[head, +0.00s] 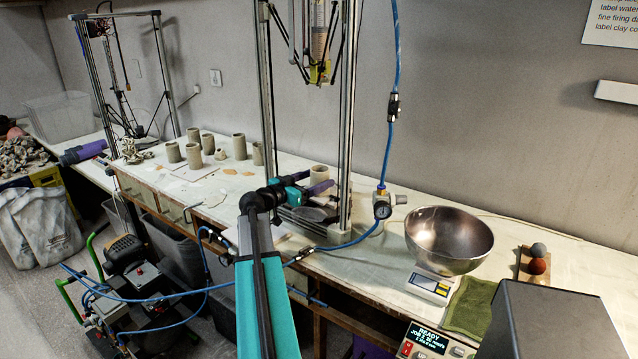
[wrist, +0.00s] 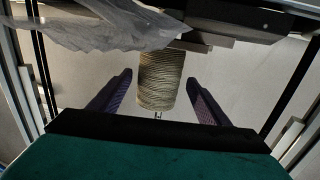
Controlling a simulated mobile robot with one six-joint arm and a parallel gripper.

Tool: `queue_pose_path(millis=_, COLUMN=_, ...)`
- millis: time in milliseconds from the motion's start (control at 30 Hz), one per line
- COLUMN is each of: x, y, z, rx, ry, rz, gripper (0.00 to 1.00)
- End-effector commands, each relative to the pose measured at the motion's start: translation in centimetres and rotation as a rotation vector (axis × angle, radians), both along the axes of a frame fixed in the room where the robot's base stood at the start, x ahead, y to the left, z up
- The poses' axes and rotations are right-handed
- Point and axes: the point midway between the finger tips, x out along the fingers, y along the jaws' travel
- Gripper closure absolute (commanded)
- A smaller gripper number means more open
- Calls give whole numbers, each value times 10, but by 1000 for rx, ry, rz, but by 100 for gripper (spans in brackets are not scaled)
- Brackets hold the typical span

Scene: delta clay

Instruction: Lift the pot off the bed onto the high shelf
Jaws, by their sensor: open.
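The pot (head: 319,171) is a small grey-beige clay cylinder on the bed of the tall frame printer in the head view, partly hidden by my gripper. In the wrist view the ribbed pot (wrist: 158,82) appears between the two purple fingers, with a visible gap on each side. My gripper (head: 322,188) is open, reaching in between the printer's posts; its fingers also show in the wrist view (wrist: 159,76). The bed (head: 312,212) is mostly hidden behind my arm and the posts. A white ledge (head: 617,91) on the right wall may be the high shelf.
Metal printer posts (head: 352,120) stand close around my gripper. A blue hose (head: 391,130) and pressure gauge (head: 382,209) are to the right. A steel bowl (head: 449,240) sits on a scale (head: 430,287). Several other pots (head: 239,147) stand left. Grey translucent film (wrist: 100,27) hangs near the pot.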

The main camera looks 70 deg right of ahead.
Motion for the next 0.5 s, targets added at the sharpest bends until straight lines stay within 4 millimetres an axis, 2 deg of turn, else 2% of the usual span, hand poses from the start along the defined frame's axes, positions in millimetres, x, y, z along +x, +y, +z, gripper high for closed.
queue_pose_path(millis=500, x=-4, y=-8, z=0, rx=0, ry=-1, rz=-1, gripper=30)
